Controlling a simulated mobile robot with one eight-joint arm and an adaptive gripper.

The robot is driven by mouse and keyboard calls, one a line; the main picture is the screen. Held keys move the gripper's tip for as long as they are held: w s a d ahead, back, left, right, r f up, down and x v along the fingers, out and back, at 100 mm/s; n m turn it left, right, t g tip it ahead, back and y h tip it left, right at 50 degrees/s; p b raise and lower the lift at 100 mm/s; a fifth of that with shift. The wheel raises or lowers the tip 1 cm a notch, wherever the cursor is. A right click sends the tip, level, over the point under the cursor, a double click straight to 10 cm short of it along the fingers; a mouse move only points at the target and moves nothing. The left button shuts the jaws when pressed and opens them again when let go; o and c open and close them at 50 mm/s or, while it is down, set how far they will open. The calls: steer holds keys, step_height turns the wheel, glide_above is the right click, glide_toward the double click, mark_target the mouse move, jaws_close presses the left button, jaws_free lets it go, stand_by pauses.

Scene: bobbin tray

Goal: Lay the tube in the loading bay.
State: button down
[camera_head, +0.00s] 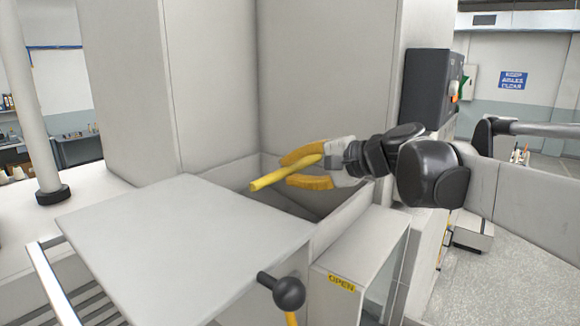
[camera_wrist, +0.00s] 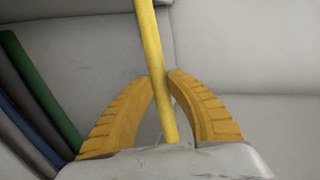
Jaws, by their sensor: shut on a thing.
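A yellow tube (camera_head: 284,173) is held in my gripper (camera_head: 303,170), whose orange-yellow fingers are shut on it. In the wrist view the tube (camera_wrist: 150,52) runs up and away from between the fingertips of my gripper (camera_wrist: 160,78). The held tube is above a grey walled recess (camera_head: 354,208) in the machine, which may be the loading bay. Most of the recess floor is hidden behind a flat grey panel and my gripper.
The flat grey panel (camera_head: 185,240) lies in front of the recess. A black ball-ended handle (camera_head: 288,293) stands at its right, near a box labelled OPEN (camera_head: 342,282). In the wrist view, a green tube (camera_wrist: 40,88) and a blue one (camera_wrist: 35,140) lie at left.

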steer(key=shift+d+f, duration=0.1)
steer(key=shift+f, duration=0.25)
steer(key=c, duration=1.3)
jaws_free()
steer(key=p+v, duration=0.2)
steer(key=v, duration=1.8)
